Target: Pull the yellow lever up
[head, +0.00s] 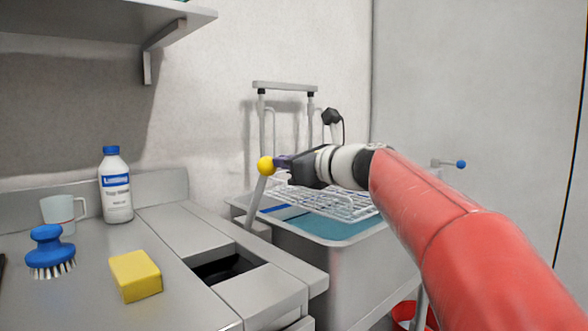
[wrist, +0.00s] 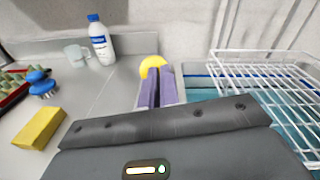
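The yellow lever is a grey bar with a yellow ball knob (head: 265,166) on top. It leans up and to the right from the rim by the sink unit. The knob also shows in the wrist view (wrist: 152,63), just beyond the fingertips. My gripper (head: 281,161) is at the right side of the knob, at about its height. In the wrist view its purple fingers (wrist: 158,84) lie side by side with hardly any gap, so it looks shut. The knob is partly hidden behind them. I cannot tell whether the fingers touch it.
A white wire rack (head: 345,203) sits over a blue-lined basin below my arm. On the counter at left stand a white bottle (head: 116,190), a cup (head: 57,212), a blue brush (head: 49,247) and a yellow sponge (head: 135,275). A metal frame (head: 285,86) rises behind the knob.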

